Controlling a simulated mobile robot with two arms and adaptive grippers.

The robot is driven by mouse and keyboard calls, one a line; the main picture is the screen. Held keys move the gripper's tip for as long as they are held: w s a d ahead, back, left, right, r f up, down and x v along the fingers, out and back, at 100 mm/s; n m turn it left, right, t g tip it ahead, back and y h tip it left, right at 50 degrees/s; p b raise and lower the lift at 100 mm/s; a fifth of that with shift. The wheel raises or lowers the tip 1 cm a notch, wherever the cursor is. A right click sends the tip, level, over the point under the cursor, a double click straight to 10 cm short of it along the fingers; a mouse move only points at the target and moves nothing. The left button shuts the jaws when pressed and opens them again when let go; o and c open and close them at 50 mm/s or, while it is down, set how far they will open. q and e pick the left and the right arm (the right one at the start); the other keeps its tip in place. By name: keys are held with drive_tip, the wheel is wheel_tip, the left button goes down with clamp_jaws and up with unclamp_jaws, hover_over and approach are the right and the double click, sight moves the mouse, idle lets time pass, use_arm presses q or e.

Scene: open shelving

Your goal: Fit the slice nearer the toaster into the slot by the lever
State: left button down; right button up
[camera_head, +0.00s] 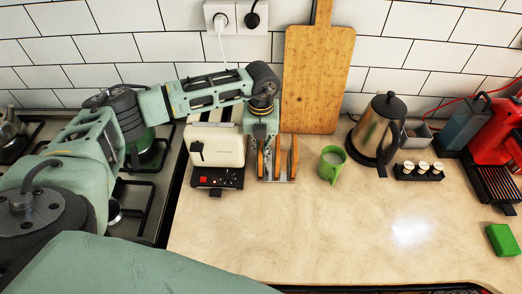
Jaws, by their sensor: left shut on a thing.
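The cream toaster (222,146) stands on the counter against the stove side, its dark lever (196,149) on the front face towards the left. My left gripper (262,138) points down and is shut on the slice nearer the toaster (261,163), which still stands in the rack's left place. The other slice (293,158) stands apart at the rack's right. My right gripper is not in view.
A green mug (331,164), a kettle (378,130) and a small jar tray (419,171) stand to the right. A cutting board (316,80) leans on the wall behind the rack. The stove (150,205) is at left. The front counter (290,235) is clear.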

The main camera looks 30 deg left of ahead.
use_arm(q)
wheel_tip(320, 180, up, 8)
drive_tip(key=b, duration=0.3)
drive_tip(key=shift+r, duration=0.25)
drive_tip(key=w+a+r+p, duration=0.1)
drive_tip(key=a+r+p, duration=0.35)
drive_tip(key=r, duration=1.25)
drive_tip(key=s+a+f+p, duration=0.1)
drive_tip(key=a+f+p, duration=0.1)
drive_tip(key=a+f, duration=0.8)
drive_tip(key=a, duration=0.3)
drive_tip(key=shift+a+f, duration=0.15)
drive_tip(key=shift+f, duration=0.2)
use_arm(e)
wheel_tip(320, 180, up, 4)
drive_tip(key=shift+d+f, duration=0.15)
use_arm(q)
drive_tip(key=shift+s, duration=0.1)
drive_tip(key=shift+f, duration=0.65)
drive_tip(key=c, duration=1.8)
unclamp_jaws()
drive_tip(key=shift+r, duration=0.1)
drive_tip(key=shift+c, duration=0.2)
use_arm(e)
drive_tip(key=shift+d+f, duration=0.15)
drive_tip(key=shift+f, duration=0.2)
